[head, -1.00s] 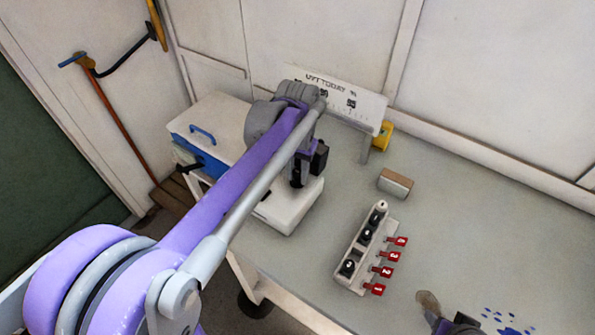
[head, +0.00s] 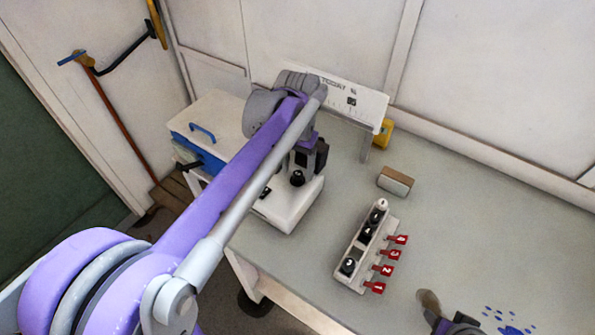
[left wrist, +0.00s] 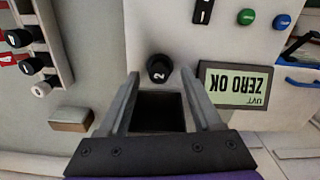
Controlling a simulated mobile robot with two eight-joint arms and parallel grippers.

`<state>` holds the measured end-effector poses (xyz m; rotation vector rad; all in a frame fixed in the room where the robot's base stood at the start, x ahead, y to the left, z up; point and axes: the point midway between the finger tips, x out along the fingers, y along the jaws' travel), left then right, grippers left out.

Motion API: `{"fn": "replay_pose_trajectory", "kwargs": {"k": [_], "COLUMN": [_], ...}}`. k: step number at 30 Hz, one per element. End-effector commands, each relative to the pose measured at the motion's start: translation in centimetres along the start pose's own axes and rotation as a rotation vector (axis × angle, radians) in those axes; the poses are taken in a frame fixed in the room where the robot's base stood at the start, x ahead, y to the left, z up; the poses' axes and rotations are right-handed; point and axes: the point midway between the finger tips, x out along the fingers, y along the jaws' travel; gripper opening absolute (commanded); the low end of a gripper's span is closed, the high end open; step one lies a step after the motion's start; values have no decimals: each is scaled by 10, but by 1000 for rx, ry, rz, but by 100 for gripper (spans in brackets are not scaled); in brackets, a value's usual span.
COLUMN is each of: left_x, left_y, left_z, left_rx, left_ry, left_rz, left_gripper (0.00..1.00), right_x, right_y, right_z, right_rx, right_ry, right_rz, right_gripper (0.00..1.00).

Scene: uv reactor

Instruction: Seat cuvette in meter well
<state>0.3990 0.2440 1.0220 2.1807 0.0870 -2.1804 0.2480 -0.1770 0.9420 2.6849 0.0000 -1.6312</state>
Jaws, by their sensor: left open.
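The black-capped cuvette marked 2 (left wrist: 159,69) stands in the top of the white meter (left wrist: 215,50). Only its cap shows, in the left wrist view and the head view (head: 297,178). My left gripper (left wrist: 160,80) is open. In the wrist view its fingers lie on either side of the cap with gaps. In the head view the gripper (head: 305,158) is above the cap, apart from it. The meter's display (left wrist: 236,85) reads "UVT ZERO OK". Part of my right gripper (head: 455,324) seems to show at the bottom edge; its jaws are unclear.
A white rack (head: 345,281) with several capped vials and red numbered tags stands right of the meter. One slot is empty. A small brown-and-white block (head: 395,181) lies behind it. A wall-side scale board (head: 368,104) stands behind the meter. Blue spots (head: 508,322) mark the bench.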

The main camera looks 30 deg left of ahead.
Motion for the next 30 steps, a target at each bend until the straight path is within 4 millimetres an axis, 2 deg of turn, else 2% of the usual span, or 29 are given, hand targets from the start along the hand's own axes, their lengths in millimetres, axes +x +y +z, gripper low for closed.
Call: {"fn": "replay_pose_trajectory", "kwargs": {"k": [1, 6, 12, 18, 30], "left_x": [-12, -48, -77, -86, -86], "left_y": [0, 0, 0, 0, 0], "left_z": [0, 0, 0, 0, 0], "left_rx": [0, 0, 0, 0, 0], "left_ry": [1, 1, 0, 0, 0], "left_rz": [0, 0, 0, 0, 0], "left_gripper": [66, 66, 66, 66, 66], "right_x": [-1, -4, -5, -6, -6], "right_y": [0, 0, 0, 0, 0], "right_z": [-1, -4, -6, -6, -6], "right_rx": [0, 0, 0, 0, 0], "right_ry": [1, 3, 5, 5, 5], "right_rz": [0, 0, 0, 0, 0], "right_gripper": [60, 60, 60, 60, 60]}}
